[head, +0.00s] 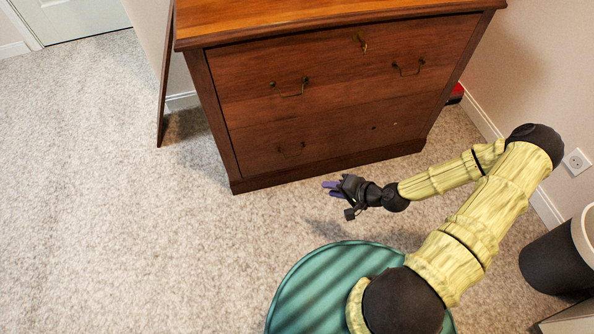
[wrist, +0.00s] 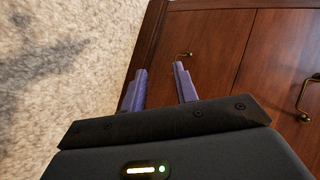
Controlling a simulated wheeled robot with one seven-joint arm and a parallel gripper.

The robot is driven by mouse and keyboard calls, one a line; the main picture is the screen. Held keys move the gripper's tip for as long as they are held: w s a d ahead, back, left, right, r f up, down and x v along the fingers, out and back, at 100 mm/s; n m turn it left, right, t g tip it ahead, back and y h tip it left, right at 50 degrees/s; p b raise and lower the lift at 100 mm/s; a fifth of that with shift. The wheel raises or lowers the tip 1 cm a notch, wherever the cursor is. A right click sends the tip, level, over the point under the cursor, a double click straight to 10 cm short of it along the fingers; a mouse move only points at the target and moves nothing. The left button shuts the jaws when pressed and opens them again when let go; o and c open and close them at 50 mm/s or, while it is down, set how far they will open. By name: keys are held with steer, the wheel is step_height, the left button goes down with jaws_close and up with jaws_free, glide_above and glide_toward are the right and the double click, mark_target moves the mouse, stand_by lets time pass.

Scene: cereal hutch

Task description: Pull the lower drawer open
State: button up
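A brown wooden cabinet with two drawers stands at the top of the head view. My gripper (head: 331,189) is in front of the cabinet's base, below and right of the handle. Its two purple fingers (wrist: 160,70) are apart with nothing between them. The gripper does not touch the handle.
The upper drawer (head: 350,70) is shut, with two brass handles and a key (head: 362,46). A thin wooden panel (head: 165,80) stands left of the cabinet. A dark bin (head: 553,262) is at the lower right by the wall. The carpet (head: 110,200) to the left is clear.

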steer(key=w+f+m+t+y+b, duration=0.1)
steer(key=w+f+m+t+b, duration=0.4)
steer(key=f+b, duration=0.4)
steer(key=shift+w+a+m+t+b, duration=0.25)
steer(key=shift+m+t+b, duration=0.2)
steer(key=shift+t, duration=0.45)
steer(key=shift+s+a, duration=0.1)
steer(key=shift+s, duration=0.05)
steer(key=b+x, duration=0.7)
steer(key=x, duration=1)
steer(key=shift+b, duration=0.35)
steer(key=shift+a, duration=0.1)
jaws_close()
